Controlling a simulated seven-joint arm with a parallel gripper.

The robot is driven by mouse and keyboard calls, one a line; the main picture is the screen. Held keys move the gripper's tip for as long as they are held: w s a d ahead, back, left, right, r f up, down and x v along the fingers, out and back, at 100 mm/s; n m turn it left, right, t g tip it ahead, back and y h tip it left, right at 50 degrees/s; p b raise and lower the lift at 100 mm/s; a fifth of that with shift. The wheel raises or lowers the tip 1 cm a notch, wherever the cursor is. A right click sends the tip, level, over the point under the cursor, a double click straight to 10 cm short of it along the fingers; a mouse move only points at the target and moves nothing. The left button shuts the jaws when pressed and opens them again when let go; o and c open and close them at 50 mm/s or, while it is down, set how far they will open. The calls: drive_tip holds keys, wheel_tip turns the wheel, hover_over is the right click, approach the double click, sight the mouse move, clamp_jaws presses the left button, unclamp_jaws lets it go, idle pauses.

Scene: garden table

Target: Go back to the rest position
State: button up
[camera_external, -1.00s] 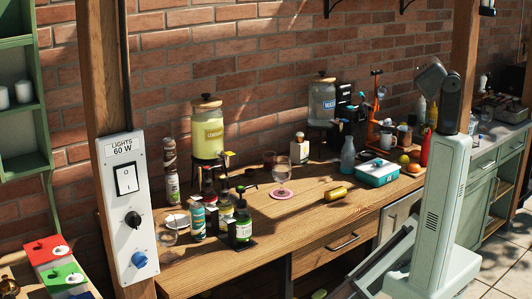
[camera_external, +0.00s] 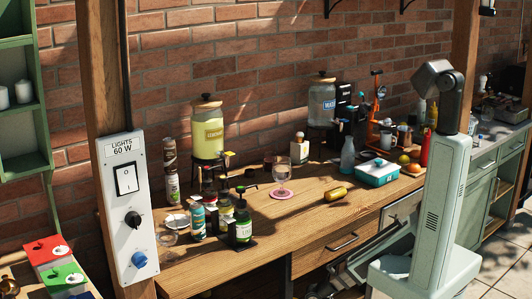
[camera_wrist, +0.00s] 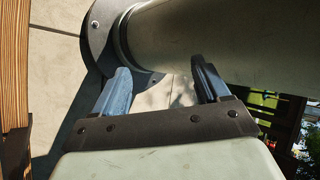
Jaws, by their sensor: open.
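My gripper (camera_wrist: 160,78) is open and empty in the wrist view, its two blue-grey fingers apart. A rounded pale link of my own arm lies just beyond the fingertips; I cannot tell whether they touch it. In the external view my arm stands in front of the counter at the right, its forearm slanting down to the lower left beside the cabinet front. The gripper is hard to make out there, low near the bottom edge.
The wooden counter (camera_external: 283,221) carries a wine glass (camera_external: 282,173) on a pink coaster, a yellow can (camera_external: 336,194), a teal box (camera_external: 376,172), several bottles, and two drink dispensers. A light-switch panel (camera_external: 126,205) stands at the left. Paved floor shows at the lower right.

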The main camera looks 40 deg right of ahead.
drive_tip(key=d+f+m+y, duration=0.2)
drive_tip(key=d+m, duration=0.5)
drive_tip(key=m, duration=0.5)
drive_tip(key=d+f+m+y, duration=0.3)
drive_tip(key=d+m, duration=0.4)
drive_tip(key=m, duration=0.4)
drive_tip(key=shift+s+m+y, duration=0.4)
drive_tip(key=shift+s+y, duration=0.05)
drive_tip(key=shift+y, duration=0.25)
